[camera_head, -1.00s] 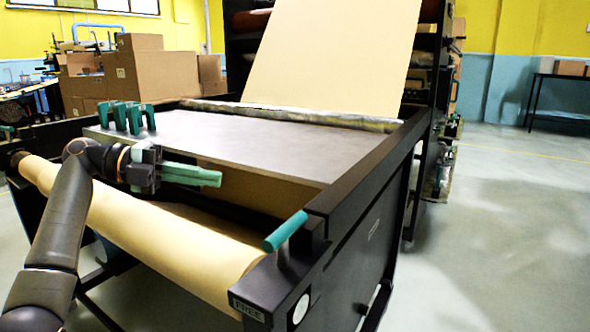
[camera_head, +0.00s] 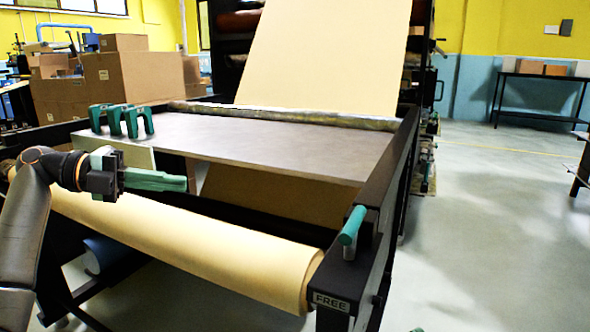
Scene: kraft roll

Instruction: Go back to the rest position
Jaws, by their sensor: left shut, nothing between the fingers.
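My left gripper (camera_head: 180,182) has green fingers and is shut with nothing between them. It is in the head view at the left, in front of the near edge of the metal table and above the kraft roll (camera_head: 200,236). It appears apart from both. The kraft roll lies across the front of the black machine frame.
Several green clamps (camera_head: 122,121) stand on the left of the metal table (camera_head: 260,149). A teal handle (camera_head: 352,226) sits on the frame's right front corner, above a "FREE" label (camera_head: 331,301). Cardboard boxes (camera_head: 130,75) stand behind. The floor at right is open (camera_head: 480,230).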

